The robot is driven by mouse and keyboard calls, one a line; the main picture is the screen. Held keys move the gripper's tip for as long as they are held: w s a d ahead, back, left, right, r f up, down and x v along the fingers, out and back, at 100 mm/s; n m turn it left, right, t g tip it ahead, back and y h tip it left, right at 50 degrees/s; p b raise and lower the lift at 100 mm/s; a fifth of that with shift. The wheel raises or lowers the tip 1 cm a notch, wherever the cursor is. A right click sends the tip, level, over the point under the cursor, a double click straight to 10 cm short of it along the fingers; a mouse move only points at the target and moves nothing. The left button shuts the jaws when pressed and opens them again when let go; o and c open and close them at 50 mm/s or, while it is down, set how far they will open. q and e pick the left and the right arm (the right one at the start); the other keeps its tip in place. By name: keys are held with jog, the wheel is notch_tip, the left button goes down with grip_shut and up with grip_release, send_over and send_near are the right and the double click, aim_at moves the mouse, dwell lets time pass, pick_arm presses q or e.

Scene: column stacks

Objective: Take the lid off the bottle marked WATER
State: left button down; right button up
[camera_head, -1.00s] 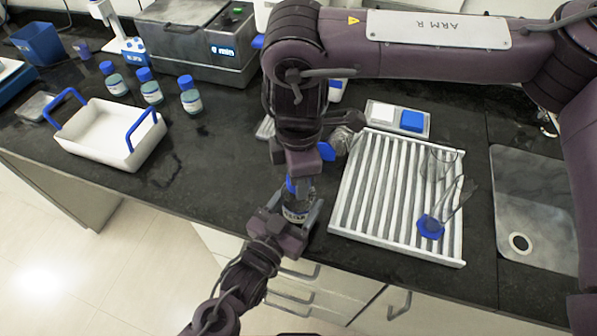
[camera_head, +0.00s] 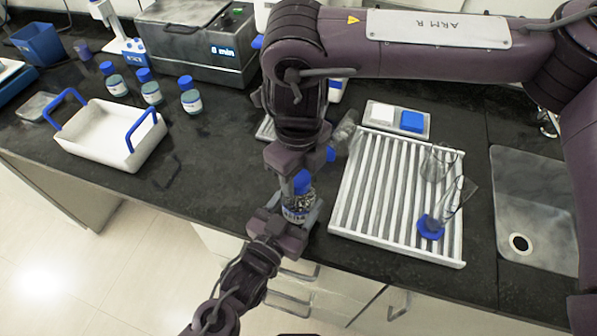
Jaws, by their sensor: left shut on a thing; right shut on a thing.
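A small clear bottle (camera_head: 297,203) with a pale label stands upright at the counter's front edge. Its label is too small to read. My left gripper (camera_head: 297,215) reaches in from the lower left and is shut around the bottle's body. A blue lid (camera_head: 302,182) is at the top of the bottle. My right gripper (camera_head: 301,178) comes down from above and is shut on the lid. I cannot tell whether the lid still touches the bottle's neck.
A white ribbed rack (camera_head: 345,215) with glassware stands close to the right, and a sink (camera_head: 530,200) lies beyond it. A white tray (camera_head: 95,150) with blue handles and several blue-capped bottles (camera_head: 190,98) are at the left. The counter between (camera_head: 215,170) is clear.

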jog(key=n, duration=0.6)
jog(key=shift+w+n, duration=0.1)
jog(key=shift+n, duration=0.3)
jog(key=n, duration=0.6)
jog(key=shift+r, duration=0.1)
jog(key=n, duration=1.1)
jog(key=shift+a, duration=0.3)
jog(key=shift+d+n, duration=0.2)
jog(key=shift+n, duration=0.7)
jog(key=o, duration=1.1)
jog(key=shift+d, duration=0.1)
